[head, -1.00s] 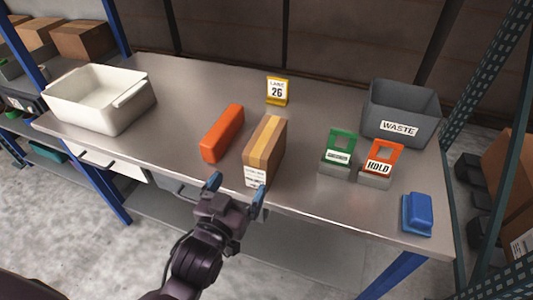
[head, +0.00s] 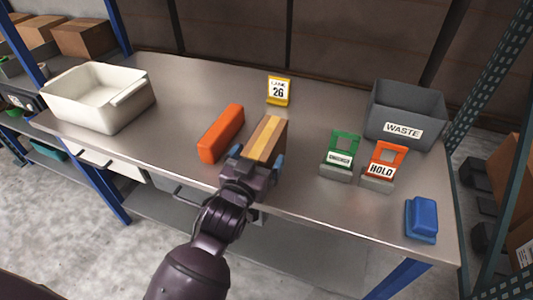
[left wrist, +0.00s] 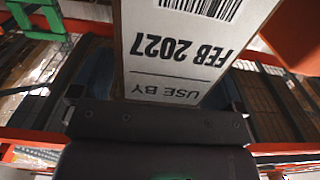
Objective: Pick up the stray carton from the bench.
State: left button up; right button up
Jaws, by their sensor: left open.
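The brown carton (head: 268,137) with a paler tape strip stands on the steel bench (head: 185,95), close to its front edge. My left gripper (head: 258,164) is open at the carton's near end, with the blue fingertips to either side of it. The gripper hides the carton's lower near part. In the left wrist view, the carton's white label (left wrist: 180,50) fills the middle between the fingers and reads "USE BY FEB 2027" upside down. I cannot tell whether the fingers touch the carton. My right gripper is not in view.
An orange block (head: 221,133) lies just left of the carton. A green stand (head: 342,153) and an orange HOLD stand (head: 383,163) are to its right. A yellow lane sign (head: 279,91), grey WASTE bin (head: 405,112), white tub (head: 98,98) and blue item (head: 422,218) are farther off.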

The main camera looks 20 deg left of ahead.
pick_arm(q)
jog(key=shift+w, duration=0.45)
jog(key=shift+c, duration=0.2)
jog(key=c, duration=1.2)
jog(key=shift+r, duration=0.1)
jog(key=shift+r, duration=0.1)
